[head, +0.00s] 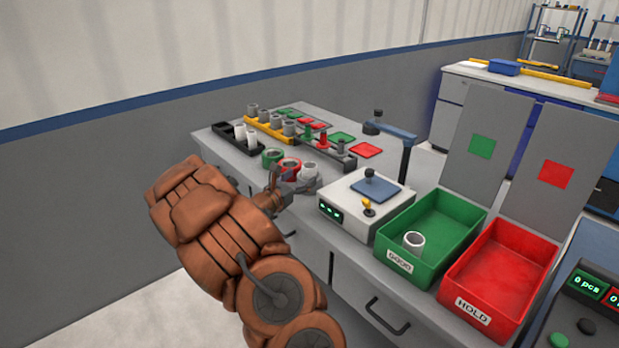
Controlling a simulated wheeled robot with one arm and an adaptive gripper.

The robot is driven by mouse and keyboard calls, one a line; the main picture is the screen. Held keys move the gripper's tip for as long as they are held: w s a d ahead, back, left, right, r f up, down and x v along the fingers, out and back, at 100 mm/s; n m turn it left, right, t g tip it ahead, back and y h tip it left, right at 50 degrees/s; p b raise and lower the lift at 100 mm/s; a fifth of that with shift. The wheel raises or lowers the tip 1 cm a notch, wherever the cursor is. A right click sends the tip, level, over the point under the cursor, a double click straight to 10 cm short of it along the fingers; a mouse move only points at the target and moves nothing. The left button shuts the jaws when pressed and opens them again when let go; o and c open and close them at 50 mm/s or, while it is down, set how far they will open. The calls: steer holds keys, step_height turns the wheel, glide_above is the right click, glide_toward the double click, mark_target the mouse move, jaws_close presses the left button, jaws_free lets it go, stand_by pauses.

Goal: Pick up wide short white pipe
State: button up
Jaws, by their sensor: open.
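A short, wide white pipe (310,171) stands upright near the front edge of the grey workbench. My gripper (294,184) is open just to its left and in front of it, low over the bench edge. I cannot tell whether the fingers touch the pipe, and its lower part is partly hidden by the gripper. A similar white pipe (413,241) stands in the green bin (455,222) marked GOOD.
A red ring-shaped part (290,163) and a green one (272,156) sit close by on the left. Racks with grey, white, green and red pipes stand behind. A white test box (352,205) is to the right, then the red HOLD bin (505,262).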

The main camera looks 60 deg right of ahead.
mark_target(305, 173)
steer(key=shift+w+d+p, duration=0.15)
steer(key=shift+d+p, duration=0.1)
steer(key=shift+d, duration=1.35)
steer(key=shift+w+d+p, duration=0.15)
steer(key=shift+d+p, duration=0.1)
steer(key=shift+d, duration=1.35)
steer(key=c, duration=1.3)
step_height(305, 173, up, 10)
steer(key=p, duration=0.4)
steer(key=shift+p, duration=0.3)
